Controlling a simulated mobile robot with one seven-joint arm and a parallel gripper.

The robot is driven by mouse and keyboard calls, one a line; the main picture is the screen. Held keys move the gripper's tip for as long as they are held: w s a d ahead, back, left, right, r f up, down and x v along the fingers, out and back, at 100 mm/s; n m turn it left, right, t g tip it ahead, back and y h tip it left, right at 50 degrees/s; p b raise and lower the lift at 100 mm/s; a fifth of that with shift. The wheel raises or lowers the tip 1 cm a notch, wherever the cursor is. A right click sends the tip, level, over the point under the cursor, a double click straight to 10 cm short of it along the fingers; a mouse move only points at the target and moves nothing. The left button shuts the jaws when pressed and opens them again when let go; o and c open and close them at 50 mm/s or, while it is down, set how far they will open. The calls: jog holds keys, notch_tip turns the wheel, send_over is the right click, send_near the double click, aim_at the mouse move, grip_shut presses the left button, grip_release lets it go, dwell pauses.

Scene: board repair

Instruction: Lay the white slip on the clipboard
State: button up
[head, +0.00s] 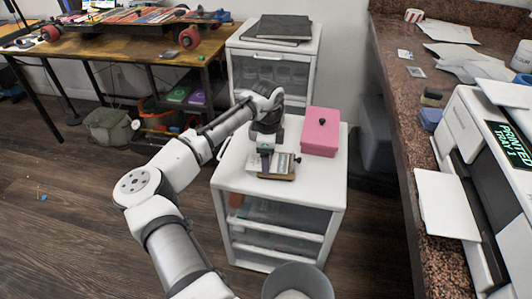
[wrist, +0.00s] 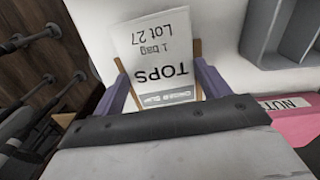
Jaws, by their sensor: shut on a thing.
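The white slip (wrist: 155,50), printed "TOPS, 1 bag, Lot 27", lies between the purple fingers of my gripper (wrist: 163,88) in the wrist view. My gripper is shut on it. I cannot tell whether the slip touches the board.
A pink box (head: 320,132) stands right of my gripper on the white drawer cabinet (head: 238,178). A grey tray (wrist: 285,35) shows in the wrist view. Behind is another cabinet with a dark binder (head: 283,28). A printer (head: 470,130) stands on the counter at right.

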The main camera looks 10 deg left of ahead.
jog(key=o, duration=1)
notch_tip(320, 180, up, 14)
jog(key=shift+f, duration=0.1)
